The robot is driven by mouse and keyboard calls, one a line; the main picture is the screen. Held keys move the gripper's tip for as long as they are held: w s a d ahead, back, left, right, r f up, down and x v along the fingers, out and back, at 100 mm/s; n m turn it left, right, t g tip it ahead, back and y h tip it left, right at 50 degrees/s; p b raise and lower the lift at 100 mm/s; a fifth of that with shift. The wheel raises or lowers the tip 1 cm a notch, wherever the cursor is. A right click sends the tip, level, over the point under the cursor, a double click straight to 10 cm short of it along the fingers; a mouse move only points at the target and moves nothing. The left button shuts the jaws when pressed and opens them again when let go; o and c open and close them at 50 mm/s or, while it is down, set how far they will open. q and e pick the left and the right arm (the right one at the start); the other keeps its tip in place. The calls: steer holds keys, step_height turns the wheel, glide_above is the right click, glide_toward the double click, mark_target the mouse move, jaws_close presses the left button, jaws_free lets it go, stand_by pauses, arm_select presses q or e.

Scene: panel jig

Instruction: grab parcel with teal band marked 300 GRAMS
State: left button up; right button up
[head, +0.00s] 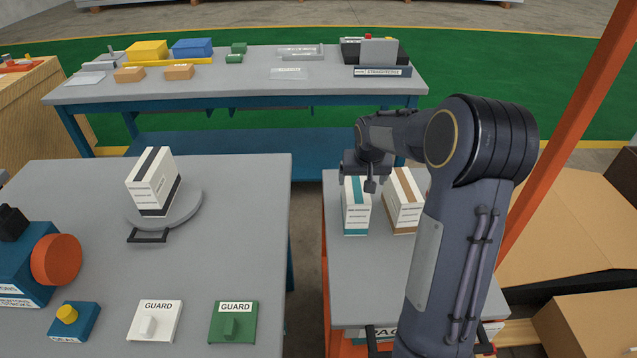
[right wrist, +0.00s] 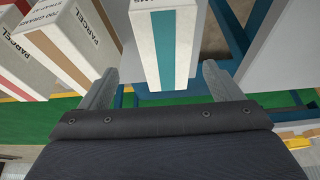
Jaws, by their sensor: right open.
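The parcel with the teal band (head: 356,215) is a white upright box on the right-hand table. Its lettering is too small to read in the head view; in the right wrist view the teal-banded parcel (right wrist: 165,45) shows only cut-off lettering at the top edge. My right gripper (head: 362,183) is at the top of this parcel. In the right wrist view my right gripper (right wrist: 158,75) is open, with one finger on each side of the parcel's near end. I cannot tell whether the fingers touch it. My left gripper is not in view.
A brown-banded parcel (head: 403,203) stands just right of the teal one; a red-banded parcel (right wrist: 18,75) is beyond it in the wrist view. A black-banded parcel (head: 150,183) stands on a round grey plate (head: 190,207) on the left table. An orange post (head: 570,125) rises at right.

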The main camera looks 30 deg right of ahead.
mark_target(357, 187)
steer(key=x, duration=0.7)
steer(key=shift+w+a+p, duration=0.25)
steer(key=shift+w+p, duration=0.15)
steer(key=shift+f, duration=0.25)
steer(key=shift+f+b, duration=0.25)
steer(key=shift+b, duration=0.1)
steer(key=shift+c, duration=0.2)
steer(key=c, duration=1.2)
